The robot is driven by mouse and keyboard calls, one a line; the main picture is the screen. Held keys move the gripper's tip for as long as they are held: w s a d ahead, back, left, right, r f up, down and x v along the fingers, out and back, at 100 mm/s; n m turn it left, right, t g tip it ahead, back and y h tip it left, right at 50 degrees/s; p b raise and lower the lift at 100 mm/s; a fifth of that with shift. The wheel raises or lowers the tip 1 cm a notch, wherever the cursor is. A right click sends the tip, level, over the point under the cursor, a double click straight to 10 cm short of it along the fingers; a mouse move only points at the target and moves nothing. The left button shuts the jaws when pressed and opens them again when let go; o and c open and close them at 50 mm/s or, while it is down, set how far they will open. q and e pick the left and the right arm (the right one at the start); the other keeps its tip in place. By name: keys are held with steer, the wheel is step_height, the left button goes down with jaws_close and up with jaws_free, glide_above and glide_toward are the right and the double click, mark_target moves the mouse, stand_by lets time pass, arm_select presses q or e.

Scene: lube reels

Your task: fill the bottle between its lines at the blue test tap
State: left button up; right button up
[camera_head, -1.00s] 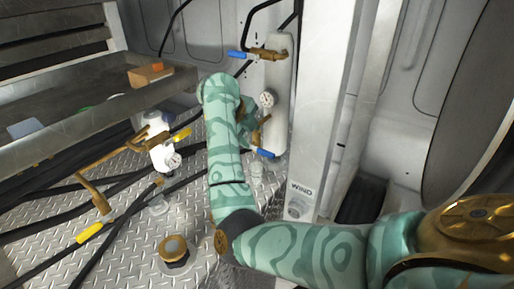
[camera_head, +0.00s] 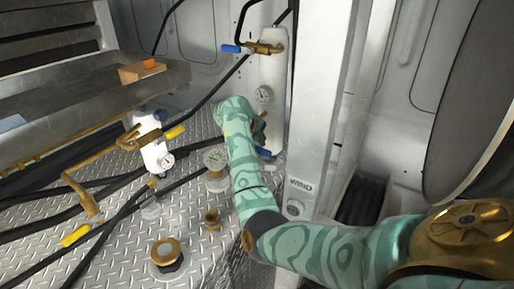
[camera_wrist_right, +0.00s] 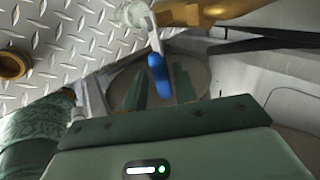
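My right arm, in teal, reaches to the lower blue-handled tap (camera_head: 264,152) under the upright white cylinder (camera_head: 272,85) in the head view. Its hand hides part of the brass fitting there, and its fingers cannot be made out. In the right wrist view my right gripper (camera_wrist_right: 161,88) has its two dark fingers apart, with a blue handle (camera_wrist_right: 158,70) showing between them. I cannot tell whether they touch it. A clear object (camera_wrist_right: 134,13) shows at the top edge there. I cannot make out a bottle's lines or a liquid level. My left gripper is not in view.
A second white cylinder (camera_head: 154,145) with yellow handles stands at the left, among black hoses. A grey column (camera_head: 322,90) stands right of the tap.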

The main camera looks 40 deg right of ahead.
jaws_close()
steer(key=shift+w+a+r+n+g+h+p, duration=0.1)
steer(key=shift+w+r+n+g+h+p, duration=0.2)
steer(key=shift+g+p, duration=0.5)
steer(key=shift+w+r+n+g+h+p, duration=0.15)
steer(key=shift+r+n+g+p, duration=0.15)
steer(key=shift+r+g+p, duration=0.4)
steer(key=shift+f, duration=0.15)
steer(key=shift+w+a+r+g, duration=0.1)
steer(key=shift+w+r+g, duration=0.15)
steer(key=shift+g, duration=0.25)
